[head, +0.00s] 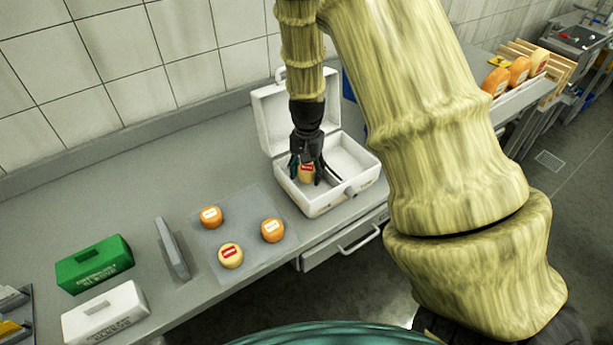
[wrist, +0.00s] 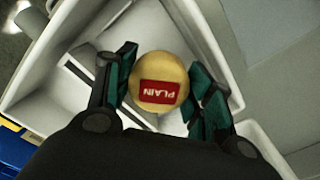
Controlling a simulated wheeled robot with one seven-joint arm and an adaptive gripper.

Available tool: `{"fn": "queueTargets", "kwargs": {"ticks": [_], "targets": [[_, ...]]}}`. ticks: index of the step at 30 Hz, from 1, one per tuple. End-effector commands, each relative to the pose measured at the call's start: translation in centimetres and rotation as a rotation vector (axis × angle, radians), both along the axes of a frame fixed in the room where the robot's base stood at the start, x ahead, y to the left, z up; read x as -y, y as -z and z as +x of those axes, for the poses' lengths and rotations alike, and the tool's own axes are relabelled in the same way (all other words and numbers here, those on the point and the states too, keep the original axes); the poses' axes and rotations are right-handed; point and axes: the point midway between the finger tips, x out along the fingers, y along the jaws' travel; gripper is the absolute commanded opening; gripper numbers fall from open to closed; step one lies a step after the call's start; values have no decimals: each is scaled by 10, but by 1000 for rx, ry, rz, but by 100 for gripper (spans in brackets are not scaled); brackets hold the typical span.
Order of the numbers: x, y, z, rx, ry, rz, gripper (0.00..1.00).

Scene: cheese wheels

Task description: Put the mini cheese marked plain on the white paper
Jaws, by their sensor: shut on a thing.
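My gripper (head: 308,169) is shut on a pale yellow mini cheese (head: 306,174) with a red label. In the wrist view the label on this cheese (wrist: 159,82) reads PLAIN, and the gripper's green-padded fingers (wrist: 160,88) press it from both sides. The gripper points down into an open white case (head: 325,207); whether the cheese touches the case floor I cannot tell. A pale sheet (head: 244,210), likely the white paper though it looks grey, lies on the counter left of the case. It bears two orange cheeses (head: 211,216) and one pale cheese (head: 230,255) with a red label.
The case's raised lid (head: 270,120) stands behind the gripper. A grey upright block (head: 173,248), a green box (head: 94,263) and a white box (head: 105,312) stand left of the sheet. A rack of cheeses (head: 520,75) is far right. The counter's back left is clear.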

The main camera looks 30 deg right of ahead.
Motion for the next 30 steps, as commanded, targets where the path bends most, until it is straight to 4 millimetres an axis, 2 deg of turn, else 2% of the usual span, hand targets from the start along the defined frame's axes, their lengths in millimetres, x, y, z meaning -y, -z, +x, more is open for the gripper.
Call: {"fn": "queueTargets", "kwargs": {"ticks": [8, 20, 21, 24, 30], "targets": [[0, 27, 0, -1, 0, 1, 26], [0, 32, 0, -1, 0, 1, 26], [0, 32, 0, -1, 0, 1, 56], [0, 31, 0, -1, 0, 1, 74], [0, 31, 0, -1, 0, 1, 74]]}}
